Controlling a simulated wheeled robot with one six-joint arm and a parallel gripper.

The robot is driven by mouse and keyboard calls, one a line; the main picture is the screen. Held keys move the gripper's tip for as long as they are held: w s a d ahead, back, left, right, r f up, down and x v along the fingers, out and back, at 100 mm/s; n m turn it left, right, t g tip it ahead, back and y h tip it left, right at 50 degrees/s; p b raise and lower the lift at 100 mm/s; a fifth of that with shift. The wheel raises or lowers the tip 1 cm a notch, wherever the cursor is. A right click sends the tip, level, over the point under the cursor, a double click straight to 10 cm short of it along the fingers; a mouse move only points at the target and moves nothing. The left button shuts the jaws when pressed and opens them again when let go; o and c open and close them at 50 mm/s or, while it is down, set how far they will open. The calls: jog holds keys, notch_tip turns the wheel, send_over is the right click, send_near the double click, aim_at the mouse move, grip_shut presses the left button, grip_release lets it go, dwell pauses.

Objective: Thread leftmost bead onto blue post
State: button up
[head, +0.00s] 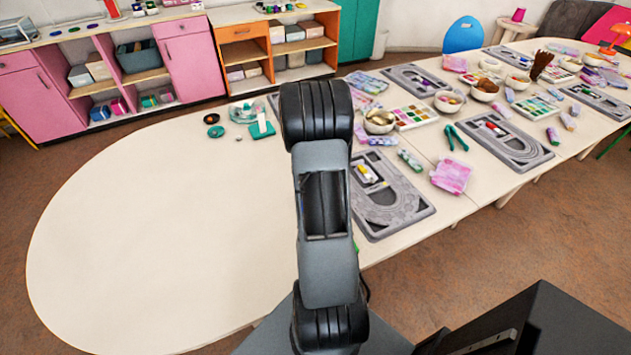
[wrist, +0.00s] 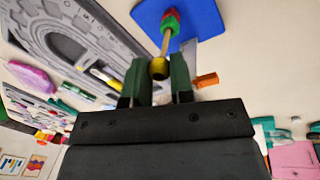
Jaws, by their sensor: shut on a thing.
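In the wrist view, my gripper (wrist: 158,75) has its two green fingers shut on a yellow bead (wrist: 158,69). A blue base (wrist: 200,18) lies beyond the fingertips, with a thin wooden post (wrist: 166,40) rising from it. A red bead (wrist: 169,21) and a green piece are around the post near the base. The post's near end meets the yellow bead in the picture; I cannot tell whether it is inside the hole. An orange piece (wrist: 206,80) shows beside the right finger. In the head view my arm hides the gripper, bead and blue base.
A grey bead board (head: 395,205) lies right of my arm, and another (head: 500,140) lies farther right. Bowls, bead boxes and a pink pouch (head: 452,175) crowd that side. Teal and black small items (head: 215,131) lie behind. The left of the pale table (head: 150,230) is clear.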

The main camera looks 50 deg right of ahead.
jog(key=shift+f, duration=0.2)
dwell(0.5)
jog(key=shift+f+b, duration=0.75)
jog(key=shift+b, duration=0.05)
jog(key=shift+f, duration=0.1)
jog(key=o, duration=1)
jog(key=shift+c, duration=0.2)
notch_tip(320, 180, up, 14)
jog(key=w+a, duration=0.1)
jog(key=a, duration=0.1)
jog(key=shift+w+f+b, duration=0.15)
jog(key=shift+w+b, duration=0.1)
jog(key=shift+b, duration=0.05)
